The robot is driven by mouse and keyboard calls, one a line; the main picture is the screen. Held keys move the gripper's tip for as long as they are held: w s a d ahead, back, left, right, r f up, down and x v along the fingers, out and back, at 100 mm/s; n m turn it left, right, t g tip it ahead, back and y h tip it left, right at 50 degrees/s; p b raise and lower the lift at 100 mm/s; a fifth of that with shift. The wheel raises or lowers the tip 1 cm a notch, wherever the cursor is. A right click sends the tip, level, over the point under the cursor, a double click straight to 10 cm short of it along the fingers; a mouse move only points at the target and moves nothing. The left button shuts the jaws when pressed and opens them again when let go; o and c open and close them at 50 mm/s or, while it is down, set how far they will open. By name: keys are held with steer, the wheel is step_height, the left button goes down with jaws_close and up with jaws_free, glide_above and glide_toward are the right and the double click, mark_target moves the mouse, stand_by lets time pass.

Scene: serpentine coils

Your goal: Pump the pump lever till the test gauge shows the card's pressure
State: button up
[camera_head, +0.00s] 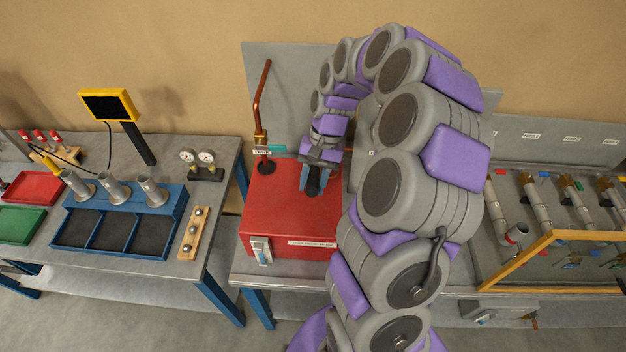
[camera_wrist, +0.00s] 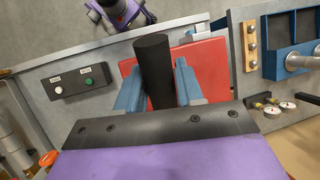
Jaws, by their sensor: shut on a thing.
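My gripper (camera_head: 313,184) is over the red box (camera_head: 268,218) in the head view. Its blue fingers (camera_wrist: 157,82) are shut on a thick black upright handle in the wrist view (camera_wrist: 154,62), seemingly the pump lever. The handle's lower end and its joint to the box are hidden. Two small round gauges (camera_head: 198,157) stand on a black base on the left bench; they also show in the wrist view (camera_wrist: 272,108). Their readings are too small to tell. A white label (camera_head: 312,243) is on the red box's front; its text is unreadable.
The left bench holds a blue tray (camera_head: 118,245), a wooden strip with knobs (camera_head: 192,232) and a yellow-framed screen (camera_head: 109,104). A grey panel with two buttons (camera_wrist: 74,87) lies beside the box.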

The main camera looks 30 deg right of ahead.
jaws_close()
